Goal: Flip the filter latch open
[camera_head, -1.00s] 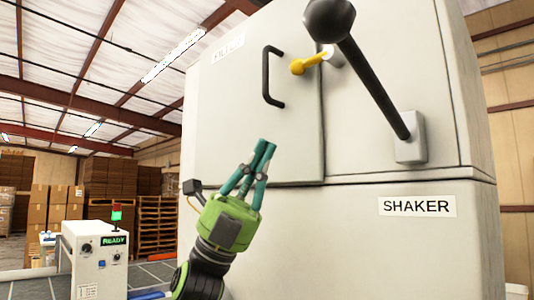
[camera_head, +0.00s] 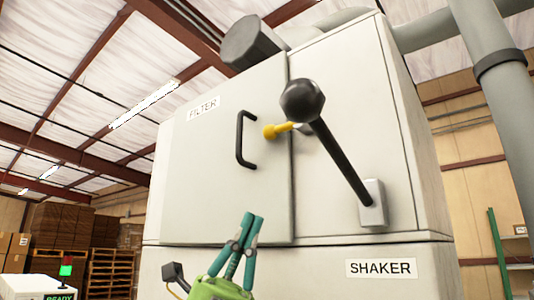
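The yellow filter latch (camera_head: 276,131) sits at the right edge of the filter door (camera_head: 205,170). Its yellow knob points left across the door, and its grey pivot is on the panel to the right. The door is shut and has a black handle (camera_head: 241,140) and a FILTER label. My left gripper (camera_head: 248,220) is below the latch and handle, pointing up. It is apart from both, and its teal fingers are close together with nothing seen between them. My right gripper is not in view.
A black shaker lever (camera_head: 340,160) with a round knob slants across the panel right of the latch. The SHAKER label (camera_head: 380,268) is on the lower cabinet. A grey pipe (camera_head: 497,90) stands at the right. A control box reading READY (camera_head: 40,290) is at lower left.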

